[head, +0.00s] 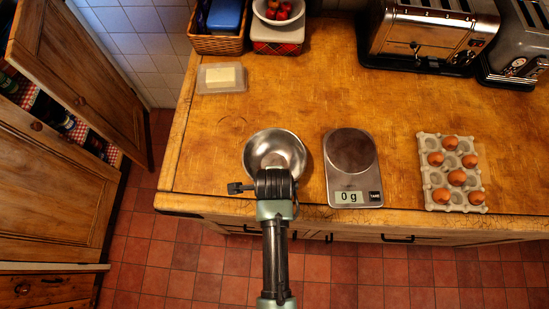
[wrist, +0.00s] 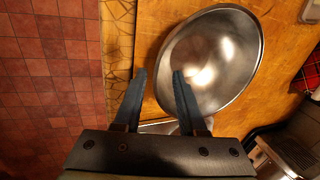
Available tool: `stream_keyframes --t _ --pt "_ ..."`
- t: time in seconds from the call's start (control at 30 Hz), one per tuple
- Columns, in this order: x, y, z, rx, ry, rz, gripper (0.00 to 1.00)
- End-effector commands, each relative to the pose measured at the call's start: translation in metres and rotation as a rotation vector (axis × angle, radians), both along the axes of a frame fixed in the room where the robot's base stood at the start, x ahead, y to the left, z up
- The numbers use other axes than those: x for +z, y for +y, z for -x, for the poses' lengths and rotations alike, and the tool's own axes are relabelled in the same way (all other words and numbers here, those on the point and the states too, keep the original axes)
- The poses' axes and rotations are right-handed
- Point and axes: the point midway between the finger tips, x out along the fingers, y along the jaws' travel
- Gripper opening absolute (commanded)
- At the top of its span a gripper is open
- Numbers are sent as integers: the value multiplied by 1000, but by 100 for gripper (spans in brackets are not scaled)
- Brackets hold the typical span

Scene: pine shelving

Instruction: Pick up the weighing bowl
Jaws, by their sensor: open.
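The weighing bowl (head: 272,145) is a shiny round metal bowl. It sits upright and looks empty on the wooden counter near its front edge, left of the kitchen scale (head: 351,158). My gripper (head: 275,178) is over the bowl's front side and hides part of it. In the wrist view the bowl (wrist: 222,62) fills the upper middle. My gripper (wrist: 159,76) is open there, with nothing held between its fingers. The left finger shows outside the rim and the right finger overlaps the bowl. I cannot tell how far the fingertips are above or below the rim.
The scale reads 0 g. An egg tray (head: 432,196) with several eggs stands to the right. Toasters (head: 425,40), a wicker basket (head: 217,44) and a red checked box with a bowl line the back. A butter dish (head: 222,79) is back left. Mid-counter is clear.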

Motion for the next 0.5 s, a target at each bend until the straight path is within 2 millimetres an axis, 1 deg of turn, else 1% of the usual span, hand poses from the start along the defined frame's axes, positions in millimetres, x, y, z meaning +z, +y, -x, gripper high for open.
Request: stream_keyframes --t 0.2,0.3,0.5 --pt "-24 0 -6 1 0 -1 40" --pt "-29 0 -7 2 0 0 40" --pt "-31 0 -8 2 -3 0 40"
